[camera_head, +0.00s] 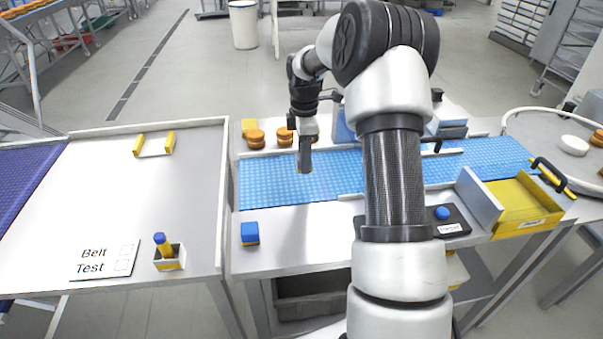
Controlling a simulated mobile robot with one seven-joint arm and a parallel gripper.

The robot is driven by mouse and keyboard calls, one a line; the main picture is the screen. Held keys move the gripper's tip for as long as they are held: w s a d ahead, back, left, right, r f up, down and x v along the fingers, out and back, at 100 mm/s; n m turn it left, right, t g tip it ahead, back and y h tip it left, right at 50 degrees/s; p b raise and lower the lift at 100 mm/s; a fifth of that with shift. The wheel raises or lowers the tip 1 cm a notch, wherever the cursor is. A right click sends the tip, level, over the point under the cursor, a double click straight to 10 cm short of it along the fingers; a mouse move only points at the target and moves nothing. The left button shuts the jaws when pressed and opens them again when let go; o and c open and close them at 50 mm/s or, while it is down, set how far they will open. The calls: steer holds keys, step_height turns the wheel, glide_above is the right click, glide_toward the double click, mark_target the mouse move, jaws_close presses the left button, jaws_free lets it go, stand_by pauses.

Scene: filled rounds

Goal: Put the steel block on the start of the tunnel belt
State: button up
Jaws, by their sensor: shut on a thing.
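My gripper (304,140) points down over the left part of the blue belt (262,181). It is shut on a narrow grey block, the steel block (304,161), which hangs upright below the fingers. The block appears above the belt surface, but I cannot tell for certain whether its lower end touches. The belt runs from left to right, and my arm hides its middle. Blue and grey parts (450,129) beside my arm may belong to the tunnel, which is mostly hidden.
A blue and yellow block (250,233) stands on the table in front of the belt. Several orange-brown rounds (256,138) stand behind it. A yellow tray (520,203) is at the right. The left table (150,205) has wide free room and a small holder (170,260).

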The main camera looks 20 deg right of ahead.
mark_target(304, 183)
steer(key=shift+f, duration=2.45)
steer(key=shift+f, duration=0.25)
steer(key=o, duration=1.3)
steer(key=shift+r, duration=0.1)
